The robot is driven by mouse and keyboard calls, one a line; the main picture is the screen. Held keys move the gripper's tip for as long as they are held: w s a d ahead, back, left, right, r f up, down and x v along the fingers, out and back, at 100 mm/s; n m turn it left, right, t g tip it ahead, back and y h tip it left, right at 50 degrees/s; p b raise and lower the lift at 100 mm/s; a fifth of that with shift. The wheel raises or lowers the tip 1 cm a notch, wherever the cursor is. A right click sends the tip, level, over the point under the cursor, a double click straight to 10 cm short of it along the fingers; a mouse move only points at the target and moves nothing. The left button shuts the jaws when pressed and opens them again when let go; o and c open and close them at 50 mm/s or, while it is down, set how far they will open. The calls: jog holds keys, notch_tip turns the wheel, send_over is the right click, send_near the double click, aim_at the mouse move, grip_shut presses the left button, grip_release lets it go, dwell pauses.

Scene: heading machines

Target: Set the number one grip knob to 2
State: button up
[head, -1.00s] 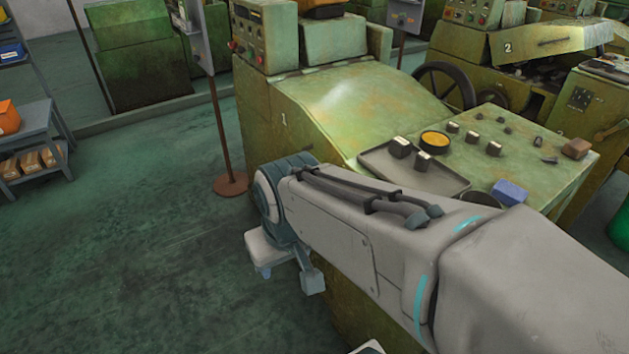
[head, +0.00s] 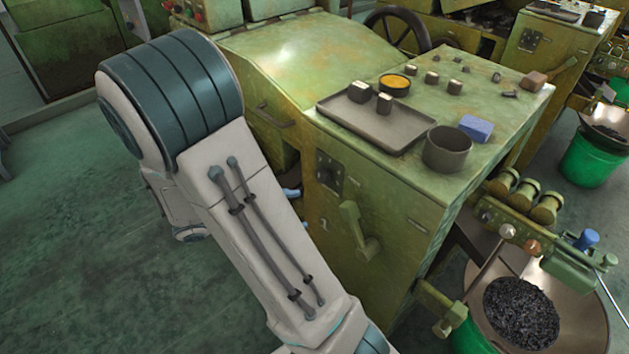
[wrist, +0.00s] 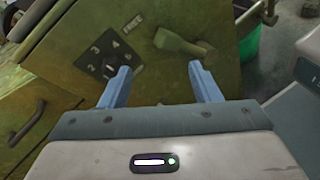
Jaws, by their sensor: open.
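A dark square dial plate (head: 330,173) with pale marks is on the front of the green machine (head: 400,205). It also shows in the wrist view (wrist: 107,54), left of centre, with a small dark knob at its middle. I cannot read the knob's setting. My gripper (wrist: 160,72) is open, with its two blue fingers apart and nothing between them. The left finger points close to the plate's lower right edge, and the plate is not between the fingers. In the head view my arm hides most of the gripper; blue fingertips show beside the machine front.
A green lever handle (head: 357,230) sticks out right of the plate and also shows in the wrist view (wrist: 182,46). The machine top holds a grey tray (head: 392,130), a dark cup (head: 447,148) and a blue block (head: 476,128). Floor at left is free.

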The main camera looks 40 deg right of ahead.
aim_at(319, 178)
jog(key=w+f+n+t+h+b, duration=0.2)
jog(key=w+f+n+t+h, duration=0.2)
jog(key=w+n, duration=0.2)
jog(key=d, duration=0.4)
jog(key=w+d, duration=0.1)
jog(key=d, duration=0.4)
jog(key=d+p, duration=0.1)
jog(key=d, duration=0.3)
jog(key=shift+w+d+f, duration=0.15)
jog(key=shift+d+f, duration=0.05)
jog(key=shift+d, duration=0.05)
jog(key=c, duration=1)
